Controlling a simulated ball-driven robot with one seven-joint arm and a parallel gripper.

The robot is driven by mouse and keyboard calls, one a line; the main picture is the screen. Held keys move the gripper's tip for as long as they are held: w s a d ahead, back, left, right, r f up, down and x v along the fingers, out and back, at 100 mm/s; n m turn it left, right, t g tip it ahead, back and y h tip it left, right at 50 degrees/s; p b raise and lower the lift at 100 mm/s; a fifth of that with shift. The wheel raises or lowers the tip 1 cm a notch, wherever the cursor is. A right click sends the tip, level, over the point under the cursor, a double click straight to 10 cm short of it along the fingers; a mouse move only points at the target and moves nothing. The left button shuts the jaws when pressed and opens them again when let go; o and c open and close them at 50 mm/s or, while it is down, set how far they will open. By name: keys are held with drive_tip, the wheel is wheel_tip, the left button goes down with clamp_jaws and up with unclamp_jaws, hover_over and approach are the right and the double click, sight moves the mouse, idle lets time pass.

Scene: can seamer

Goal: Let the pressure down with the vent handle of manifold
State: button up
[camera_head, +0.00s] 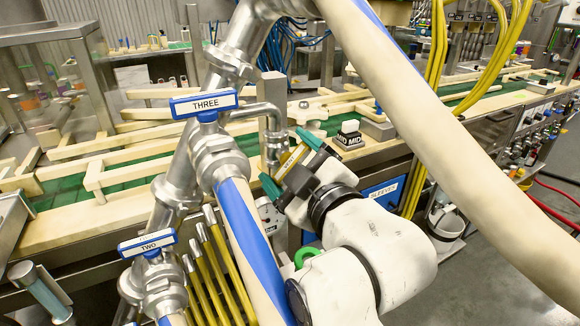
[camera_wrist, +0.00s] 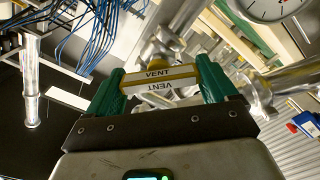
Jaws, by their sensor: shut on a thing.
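The vent handle (camera_wrist: 158,86) is a yellow bar with white labels reading VENT. It lies across between the two green fingers of my gripper (camera_wrist: 163,76) in the wrist view, with a finger at each end. In the head view my gripper (camera_head: 289,163) is shut on the vent handle (camera_head: 292,161), which shows as a yellow strip between the green fingertips. The manifold (camera_head: 232,62) is steel pipework left of my gripper. Its blue-and-white handles read THREE (camera_head: 204,104) and TWO (camera_head: 148,243). My gripper and wrist hide the valve under the vent handle in the head view.
A round gauge (camera_wrist: 273,6) shows at the wrist view's top right. A block marked MID (camera_head: 349,138) stands on the bench right of my gripper. Yellow-sleeved rods (camera_head: 213,262) stand below handle THREE. Thick pale hoses with blue stripes (camera_head: 255,235) run close to my arm.

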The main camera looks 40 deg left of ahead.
idle(0.4)
drive_tip(key=o, duration=0.8)
drive_tip(key=shift+o, duration=0.2)
drive_tip(key=v, duration=1)
drive_tip(key=shift+d+b, duration=0.35)
drive_tip(key=shift+d, duration=0.05)
drive_tip(key=shift+s, duration=0.1)
